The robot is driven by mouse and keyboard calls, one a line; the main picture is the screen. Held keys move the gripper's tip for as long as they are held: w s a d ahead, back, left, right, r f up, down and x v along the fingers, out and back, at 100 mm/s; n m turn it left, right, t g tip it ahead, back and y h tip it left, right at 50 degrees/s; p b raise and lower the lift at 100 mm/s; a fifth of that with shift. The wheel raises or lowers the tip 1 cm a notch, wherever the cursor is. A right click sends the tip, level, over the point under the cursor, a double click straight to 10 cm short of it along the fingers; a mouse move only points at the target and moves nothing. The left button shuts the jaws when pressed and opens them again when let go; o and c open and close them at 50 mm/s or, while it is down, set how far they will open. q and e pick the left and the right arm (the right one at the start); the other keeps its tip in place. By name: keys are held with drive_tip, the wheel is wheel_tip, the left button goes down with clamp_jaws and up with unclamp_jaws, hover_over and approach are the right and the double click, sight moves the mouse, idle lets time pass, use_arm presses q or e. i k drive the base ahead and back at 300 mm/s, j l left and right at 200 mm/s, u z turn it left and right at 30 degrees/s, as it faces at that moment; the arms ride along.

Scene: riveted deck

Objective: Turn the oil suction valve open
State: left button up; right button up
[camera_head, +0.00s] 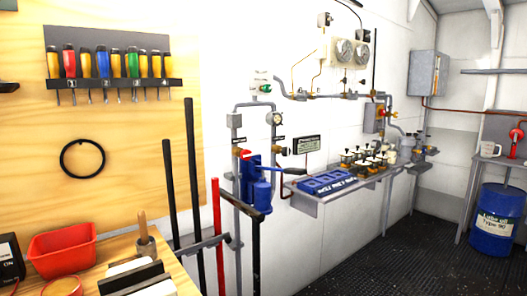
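I cannot tell for sure which fitting is the oil suction valve, because the labels are too small to read. A small red handle (244,154) sits on the piping just above a blue hand pump (261,194) on the wall, left of centre. The pump's blue lever ends in a black grip pointing right. Brass fittings (282,151) show on the pipe beside it. Neither of my grippers is in view.
A workbench with a red bin (62,250) is at the lower left. Black upright bars (194,180) and a red bar (217,235) stand before the pump. A wall shelf (340,190) holds bottles and a blue tray. An oil drum (497,222) stands right; the dark floor (390,265) is clear.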

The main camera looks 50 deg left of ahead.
sight(246, 155)
drive_tip(key=i+u, duration=0.3)
drive_tip(key=i, duration=0.2)
drive_tip(key=i+l+u, duration=0.1)
drive_tip(key=i+u, duration=0.15)
drive_tip(key=i, duration=0.2)
drive_tip(key=i+l+u, duration=0.3)
drive_tip(key=i, duration=0.15)
drive_tip(key=j, duration=0.05)
